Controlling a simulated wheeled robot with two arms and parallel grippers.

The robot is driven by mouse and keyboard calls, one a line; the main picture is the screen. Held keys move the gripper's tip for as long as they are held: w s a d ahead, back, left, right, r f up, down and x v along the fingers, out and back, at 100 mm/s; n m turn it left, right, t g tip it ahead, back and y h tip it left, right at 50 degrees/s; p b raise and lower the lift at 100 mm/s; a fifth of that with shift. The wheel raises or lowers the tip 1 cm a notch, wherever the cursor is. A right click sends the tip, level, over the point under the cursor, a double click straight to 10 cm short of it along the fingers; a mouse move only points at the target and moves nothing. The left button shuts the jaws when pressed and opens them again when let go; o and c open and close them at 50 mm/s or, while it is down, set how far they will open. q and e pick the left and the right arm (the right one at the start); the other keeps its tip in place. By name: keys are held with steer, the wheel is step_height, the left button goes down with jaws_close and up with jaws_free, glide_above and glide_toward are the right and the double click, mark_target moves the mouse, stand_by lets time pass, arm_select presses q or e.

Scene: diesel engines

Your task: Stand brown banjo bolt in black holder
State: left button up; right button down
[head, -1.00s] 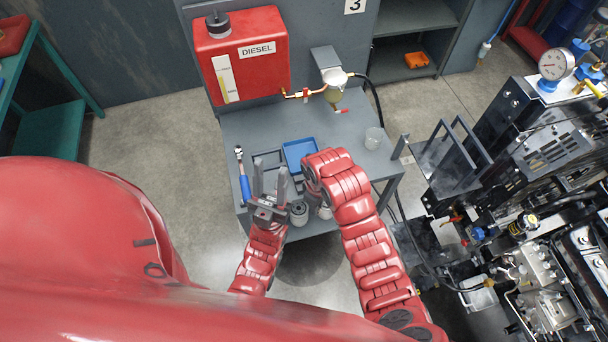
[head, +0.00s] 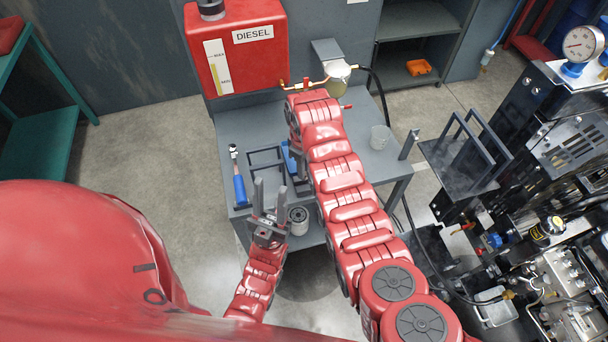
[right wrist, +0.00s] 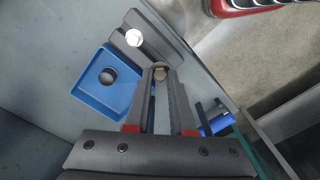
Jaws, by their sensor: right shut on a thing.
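The brown banjo bolt (right wrist: 160,73) is between the fingertips of my right gripper (right wrist: 163,80) in the right wrist view, and the gripper is shut on it. The black holder (right wrist: 158,42) lies just beyond the fingertips, with a silver bolt head (right wrist: 134,37) at its far part. The brown bolt overlaps the holder's near end in the picture; I cannot tell if they touch. In the head view my arm hides the right gripper's fingertips and the bolt. My left gripper (head: 269,202) is open and empty at the table's front edge.
A blue tray (right wrist: 88,105) holding a dark round piece (right wrist: 108,75) is beside the holder. A blue-handled ratchet (head: 239,188) lies at the table's left. A filter (head: 298,218) is near the left gripper. A clear cup (head: 379,137) stands at the right.

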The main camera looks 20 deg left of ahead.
steer(key=shift+f+p, duration=0.15)
steer(key=shift+p, duration=0.2)
step_height(320, 180, down, 2)
steer(key=shift+a+f+p, duration=0.1)
steer(key=shift+f+p, duration=0.1)
steer(key=shift+p, duration=0.3)
steer(key=shift+f, duration=0.4)
steer(key=shift+f, duration=0.3)
steer(key=c, duration=0.8)
jaws_free()
steer(key=shift+r, duration=0.1)
steer(key=shift+o, duration=0.2)
